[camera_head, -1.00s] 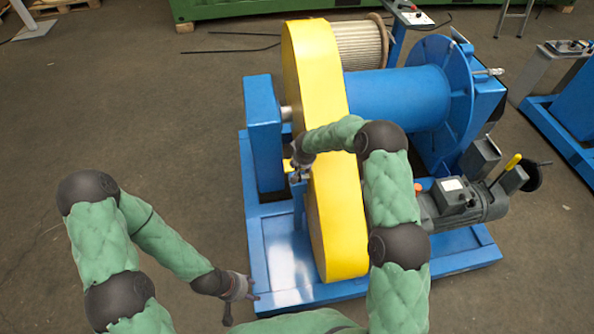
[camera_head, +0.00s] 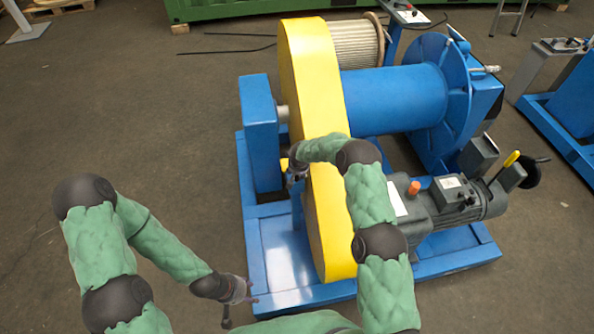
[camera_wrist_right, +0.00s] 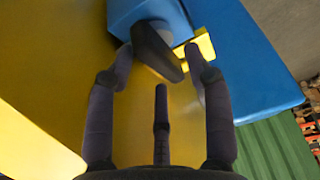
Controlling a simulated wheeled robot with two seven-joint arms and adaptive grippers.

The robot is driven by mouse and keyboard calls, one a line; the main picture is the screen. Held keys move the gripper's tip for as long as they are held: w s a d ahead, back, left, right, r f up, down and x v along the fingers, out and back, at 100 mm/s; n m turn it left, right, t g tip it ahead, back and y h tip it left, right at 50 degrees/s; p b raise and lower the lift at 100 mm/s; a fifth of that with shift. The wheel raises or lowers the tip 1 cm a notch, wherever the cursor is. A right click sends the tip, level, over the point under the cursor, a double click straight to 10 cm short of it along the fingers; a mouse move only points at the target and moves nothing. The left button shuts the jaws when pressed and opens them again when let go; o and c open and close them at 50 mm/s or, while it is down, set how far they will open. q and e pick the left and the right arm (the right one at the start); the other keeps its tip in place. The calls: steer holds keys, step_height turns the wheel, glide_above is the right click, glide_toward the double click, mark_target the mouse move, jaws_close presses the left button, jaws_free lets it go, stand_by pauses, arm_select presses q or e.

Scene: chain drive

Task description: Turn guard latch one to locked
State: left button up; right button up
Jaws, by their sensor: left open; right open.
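The yellow chain guard (camera_head: 312,75) stands upright on the blue machine. In the right wrist view, a dark lever (camera_wrist_right: 158,50), which looks like a guard latch handle, sits in front of a blue part (camera_wrist_right: 150,12) and beside a small yellow piece (camera_wrist_right: 204,46). The lever lies slanted. My right gripper (camera_wrist_right: 158,53) is open, with a fingertip on either side of the lever; contact cannot be told. In the head view my right gripper (camera_head: 295,172) is at the guard's left side, and the latch is mostly hidden there. My left gripper (camera_head: 238,298) is open and empty, low at the frame's left front corner.
The blue base frame (camera_head: 285,255) carries a blue drum (camera_head: 395,100) and a grey motor (camera_head: 470,200) right of the guard. A blue bearing block (camera_head: 260,130) stands close left of my right gripper. The floor (camera_head: 150,120) at left is clear.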

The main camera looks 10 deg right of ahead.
jaws_close()
steer(key=shift+n+y, duration=0.3)
steer(key=shift+n, duration=0.4)
jaws_free()
steer(key=shift+r, duration=0.1)
steer(key=v, duration=1.1)
steer(key=shift+s+r, duration=0.2)
steer(key=shift+r, duration=0.15)
